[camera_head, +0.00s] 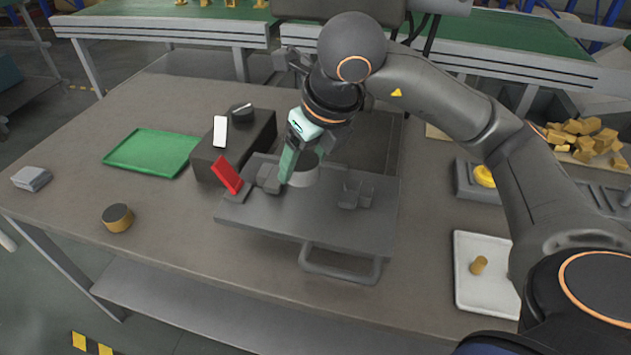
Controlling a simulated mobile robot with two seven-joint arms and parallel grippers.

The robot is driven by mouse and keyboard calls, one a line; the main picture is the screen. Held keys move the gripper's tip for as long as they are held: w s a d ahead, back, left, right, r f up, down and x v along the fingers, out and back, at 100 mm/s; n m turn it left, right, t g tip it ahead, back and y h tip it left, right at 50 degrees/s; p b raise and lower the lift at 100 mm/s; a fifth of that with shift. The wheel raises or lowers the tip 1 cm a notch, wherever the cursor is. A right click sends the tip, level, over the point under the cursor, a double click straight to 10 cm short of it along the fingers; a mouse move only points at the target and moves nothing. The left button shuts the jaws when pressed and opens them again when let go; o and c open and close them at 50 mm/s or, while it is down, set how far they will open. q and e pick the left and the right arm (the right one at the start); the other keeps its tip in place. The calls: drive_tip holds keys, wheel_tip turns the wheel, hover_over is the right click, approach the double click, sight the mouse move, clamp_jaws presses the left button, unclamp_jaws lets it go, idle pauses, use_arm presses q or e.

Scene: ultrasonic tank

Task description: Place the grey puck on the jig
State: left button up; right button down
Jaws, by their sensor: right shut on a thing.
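The grey puck (305,173) is a short light-grey cylinder at the centre of the view. My right gripper (288,168), with pale green fingers, comes down from above and is shut on it; the fingers hide part of its left side and top. The jig (320,216) is a dark grey plate with small raised blocks, a red lever at its left and a loop handle at its front. The puck is over the back part of the jig; I cannot tell whether it touches the plate. My left gripper is not in view.
A black box (234,150) with a knob and white switch stands left of the jig. A white tray (485,295) with a brass peg lies right, below my right arm.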

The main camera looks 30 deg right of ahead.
sight(317, 159)
drive_tip(key=shift+w+d+f, duration=0.15)
drive_tip(key=shift+d+f, duration=0.8)
drive_tip(key=shift+f, duration=0.25)
drive_tip(key=f, duration=0.3)
drive_tip(key=shift+d, duration=0.2)
drive_tip(key=shift+f, duration=0.15)
drive_tip(key=shift+f, duration=0.1)
drive_tip(key=shift+f+b, duration=0.15)
drive_tip(key=shift+b, duration=0.25)
unclamp_jaws()
